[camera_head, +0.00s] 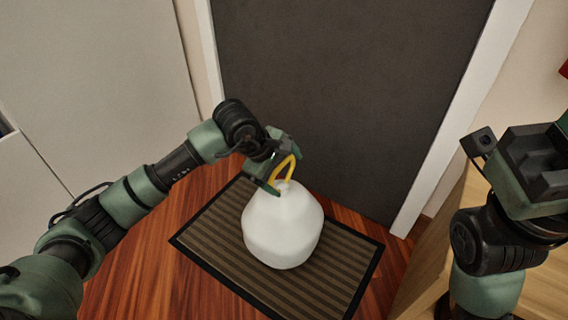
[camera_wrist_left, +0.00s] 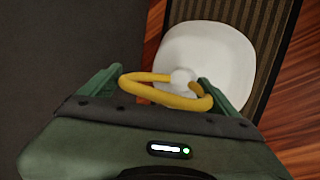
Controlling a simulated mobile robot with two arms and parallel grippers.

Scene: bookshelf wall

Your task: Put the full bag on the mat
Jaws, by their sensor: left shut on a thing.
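The full bag (camera_head: 282,232) is white and rounded, with a yellow loop handle (camera_head: 284,170) at its top. In the head view it is upright over the striped mat (camera_head: 222,222); I cannot tell whether it touches the mat. My left gripper (camera_head: 277,177) is shut on the yellow handle, above the bag. In the left wrist view the bag (camera_wrist_left: 208,62) is beyond the handle (camera_wrist_left: 165,90), which runs between the fingers of the left gripper (camera_wrist_left: 160,88). My right gripper is not clearly seen; part of my right arm is at the right edge.
A dark door (camera_head: 340,90) with a white frame stands right behind the mat. A wooden piece of furniture (camera_head: 440,240) is to the right of the mat. A pale cabinet (camera_head: 90,80) is at the left. Reddish wooden floor (camera_head: 150,265) is clear left of the mat.

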